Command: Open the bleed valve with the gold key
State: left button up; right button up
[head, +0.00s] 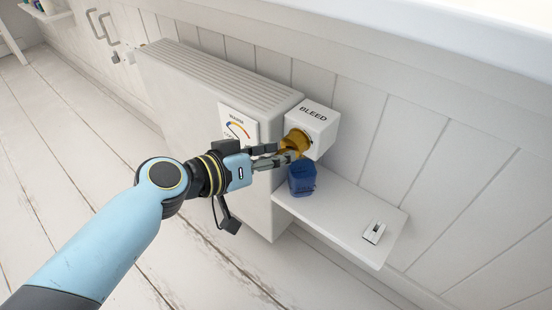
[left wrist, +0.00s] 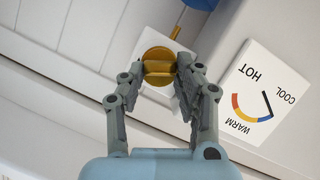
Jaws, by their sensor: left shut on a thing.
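The gold key (head: 297,142) is at the front face of the white block marked BLEED (head: 318,124), at the end of the white radiator. My left gripper (head: 287,153) is shut on the key. In the left wrist view the gold key (left wrist: 159,66) shows as a round disc with a raised bar, between the fingertips of my left gripper (left wrist: 160,70). Its far side and the valve behind it are hidden. My right gripper is not in view.
A blue cup-like container (head: 302,180) stands on a small white shelf (head: 345,215) just below the gripper. A small switch (head: 374,233) is on the shelf's right end. A gauge (head: 238,124) is on the radiator (head: 190,95), close to my left gripper.

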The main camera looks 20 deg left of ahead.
pick_arm(q)
jog(key=shift+h, duration=0.3)
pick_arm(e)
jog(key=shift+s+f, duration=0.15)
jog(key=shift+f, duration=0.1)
pick_arm(q)
jog(key=shift+n, duration=0.3)
jog(key=n+h+b, duration=0.1)
jog(key=n+b, duration=0.1)
jog(key=n+h+b, duration=0.1)
jog(key=n+b, duration=0.1)
jog(key=shift+a+f+h+b, duration=0.15)
jog(key=shift+f+h+b, duration=0.05)
jog(key=shift+h+b, duration=0.15)
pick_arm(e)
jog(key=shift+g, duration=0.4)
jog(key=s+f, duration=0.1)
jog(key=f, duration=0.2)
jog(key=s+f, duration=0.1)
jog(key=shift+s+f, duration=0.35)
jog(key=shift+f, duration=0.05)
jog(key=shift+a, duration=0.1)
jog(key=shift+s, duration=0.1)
